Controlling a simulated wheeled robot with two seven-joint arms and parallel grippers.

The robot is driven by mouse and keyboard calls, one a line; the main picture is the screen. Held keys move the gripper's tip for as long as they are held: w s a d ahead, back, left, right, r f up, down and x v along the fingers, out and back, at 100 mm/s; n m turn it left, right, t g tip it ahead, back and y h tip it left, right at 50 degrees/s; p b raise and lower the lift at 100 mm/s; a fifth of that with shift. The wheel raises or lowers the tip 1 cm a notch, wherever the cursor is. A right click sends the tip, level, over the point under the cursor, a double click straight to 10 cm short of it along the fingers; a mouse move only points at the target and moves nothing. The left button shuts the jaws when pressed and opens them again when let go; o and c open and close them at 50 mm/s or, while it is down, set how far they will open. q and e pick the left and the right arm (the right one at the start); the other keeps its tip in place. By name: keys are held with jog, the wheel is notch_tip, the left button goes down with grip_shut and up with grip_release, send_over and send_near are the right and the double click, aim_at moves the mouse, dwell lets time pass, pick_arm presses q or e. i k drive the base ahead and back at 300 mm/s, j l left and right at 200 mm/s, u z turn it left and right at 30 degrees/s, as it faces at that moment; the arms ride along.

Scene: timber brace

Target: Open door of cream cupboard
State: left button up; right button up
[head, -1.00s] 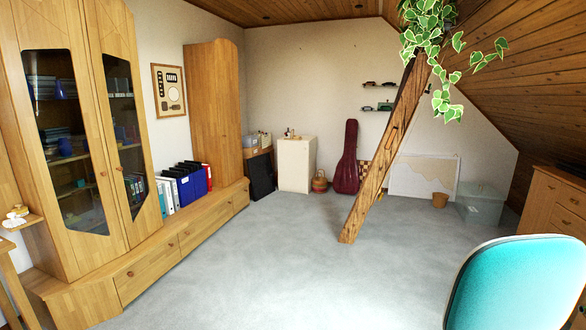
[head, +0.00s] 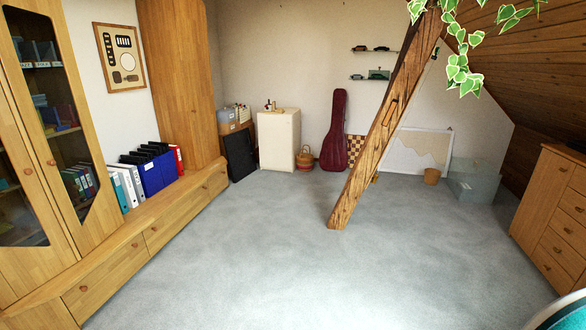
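The cream cupboard (head: 277,140) stands at the back wall, left of the middle of the head view. It is a small, low box with its door side facing the room, and it looks closed. A few small items (head: 270,105) stand on its top. It is well across the room from me. Neither of my grippers shows in the view.
A timber brace (head: 376,135) slants up from the floor right of the cupboard. A wicker basket (head: 305,158) and a dark red instrument case (head: 335,135) stand right of the cupboard, a black panel (head: 239,154) left of it. The grey carpet (head: 250,240) between is clear. A teal chair (head: 568,318) is lower right.

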aim_at(275, 131)
jog(key=i+u, duration=0.15)
jog(key=i, duration=4.3)
jog(key=i+j, duration=0.15)
jog(key=i, duration=1.5)
